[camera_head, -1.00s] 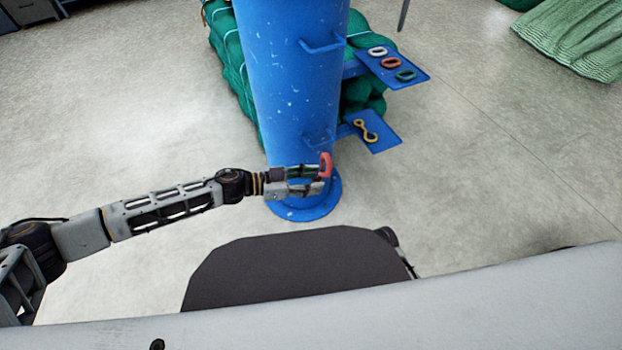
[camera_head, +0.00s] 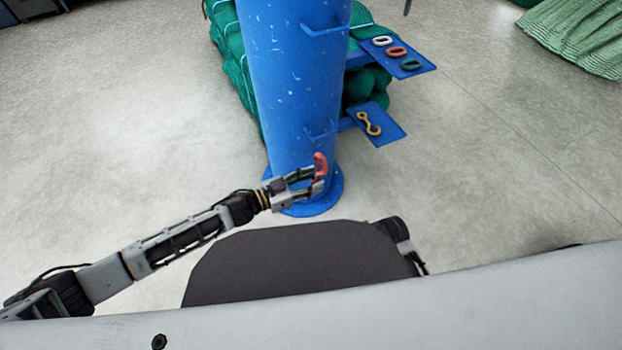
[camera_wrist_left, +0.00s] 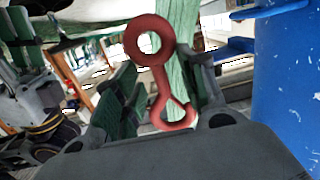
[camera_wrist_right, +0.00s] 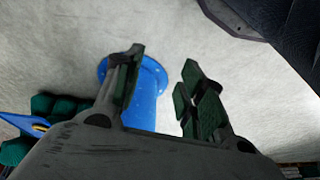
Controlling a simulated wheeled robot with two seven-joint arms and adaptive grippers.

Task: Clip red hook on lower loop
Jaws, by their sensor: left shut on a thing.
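The red hook (camera_head: 320,161) is held at the tips of my left gripper (camera_head: 315,180), which is shut on it, in front of the foot of the blue post (camera_head: 292,90). In the left wrist view the hook (camera_wrist_left: 157,85) stands nearly upright between the fingers, ring at the top and hook end below. The lower loop (camera_head: 318,132) is a blue bar handle low on the post, above and apart from the red hook. An upper loop (camera_head: 325,29) sits higher. My right gripper (camera_wrist_right: 163,68) is open and empty in the right wrist view.
An upper blue plate (camera_head: 428,62) right of the post carries white, orange-red and dark green links. A lower plate (camera_head: 392,128) holds a yellow hook (camera_head: 369,123). Green net bundles (camera_head: 228,60) stand behind the post.

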